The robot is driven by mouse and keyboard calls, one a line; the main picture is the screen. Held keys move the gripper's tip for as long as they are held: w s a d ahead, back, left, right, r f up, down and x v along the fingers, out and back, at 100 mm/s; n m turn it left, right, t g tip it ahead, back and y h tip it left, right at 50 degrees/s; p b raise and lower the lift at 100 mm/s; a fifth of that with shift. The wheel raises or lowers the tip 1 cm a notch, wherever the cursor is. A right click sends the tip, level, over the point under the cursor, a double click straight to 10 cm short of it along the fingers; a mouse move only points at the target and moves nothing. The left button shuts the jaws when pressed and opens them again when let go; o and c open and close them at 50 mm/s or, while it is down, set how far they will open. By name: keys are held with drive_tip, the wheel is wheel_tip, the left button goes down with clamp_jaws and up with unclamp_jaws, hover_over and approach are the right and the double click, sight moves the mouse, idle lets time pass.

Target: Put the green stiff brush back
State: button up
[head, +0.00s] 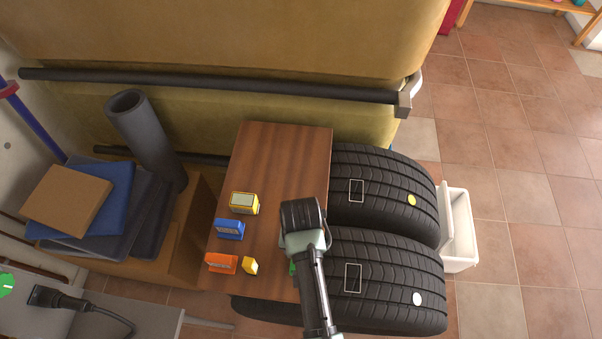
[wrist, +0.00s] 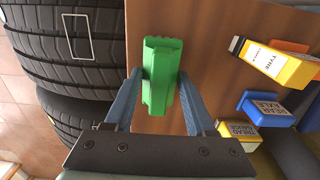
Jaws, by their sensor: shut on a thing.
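The green stiff brush (wrist: 160,85) is a green block with ridged, faceted sides, upright in the wrist view over the brown wooden board (wrist: 215,30). My gripper (wrist: 160,78) has its two blue fingers on either side of it, shut on it. Whether the brush touches the board or is just above it is hard to tell. In the head view my arm covers the gripper, and only a small green patch of the brush (head: 292,267) shows left of the arm, near the front of the board (head: 285,155).
On the board left of my arm stand a yellow box (head: 244,203), a blue box (head: 229,229), an orange box (head: 221,263) and a small yellow item (head: 250,265). Tyres (head: 385,190) lie right of the board. A white bin (head: 460,230) stands beyond them. The board's far part is clear.

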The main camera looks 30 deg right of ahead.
drive_tip(key=shift+f, duration=0.2)
drive_tip(key=o, duration=1.2)
wheel_tip(320, 180, up, 12)
drive_tip(key=shift+r+p, duration=0.15)
drive_tip(key=shift+p, duration=0.35)
